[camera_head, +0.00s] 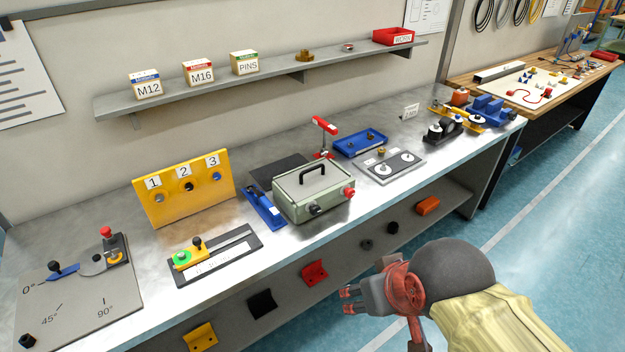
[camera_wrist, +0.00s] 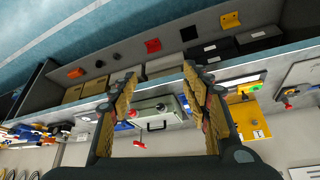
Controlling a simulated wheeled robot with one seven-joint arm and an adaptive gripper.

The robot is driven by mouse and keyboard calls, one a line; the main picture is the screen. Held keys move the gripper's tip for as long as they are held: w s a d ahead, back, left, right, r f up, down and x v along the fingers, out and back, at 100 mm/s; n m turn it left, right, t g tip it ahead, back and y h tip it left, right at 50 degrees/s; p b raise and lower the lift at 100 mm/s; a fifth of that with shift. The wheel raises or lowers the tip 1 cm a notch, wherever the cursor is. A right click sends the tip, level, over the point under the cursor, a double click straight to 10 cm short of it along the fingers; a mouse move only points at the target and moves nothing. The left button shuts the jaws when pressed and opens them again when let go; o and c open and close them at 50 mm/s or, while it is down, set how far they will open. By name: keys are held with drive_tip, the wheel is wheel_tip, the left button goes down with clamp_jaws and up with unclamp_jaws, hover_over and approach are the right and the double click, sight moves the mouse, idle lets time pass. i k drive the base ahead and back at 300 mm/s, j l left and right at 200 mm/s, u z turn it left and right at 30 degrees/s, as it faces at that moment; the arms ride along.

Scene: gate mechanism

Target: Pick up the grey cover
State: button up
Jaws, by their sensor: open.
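The grey cover (camera_head: 314,182) is the pale grey-green lid with a black arched handle. The cover also shows in the wrist view (camera_wrist: 165,106), upside down, between and beyond my fingers. My gripper (camera_head: 349,300) is in front of the bench, to the lower right of the box and well apart from it. In the wrist view my gripper (camera_wrist: 160,75) has its fingers spread with nothing between them.
A blue fixture (camera_head: 264,208) stands close left of the box. A red-handled clamp (camera_head: 323,126) rises behind it, and a blue tray (camera_head: 360,142) and a grey plate (camera_head: 390,166) lie to the right. The lower shelf (camera_head: 285,297) carries several small parts. Floor in front is clear.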

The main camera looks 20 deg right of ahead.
sight(302, 184)
drive_tip(key=i+l, duration=0.1)
drive_tip(key=l, duration=0.25)
drive_tip(key=i+l+u, duration=0.15)
drive_tip(key=l, duration=0.2)
drive_tip(key=i+l, duration=0.1)
drive_tip(key=l, duration=0.25)
drive_tip(key=i+l+u, duration=0.1)
drive_tip(key=l, duration=0.25)
drive_tip(key=u, duration=1.45)
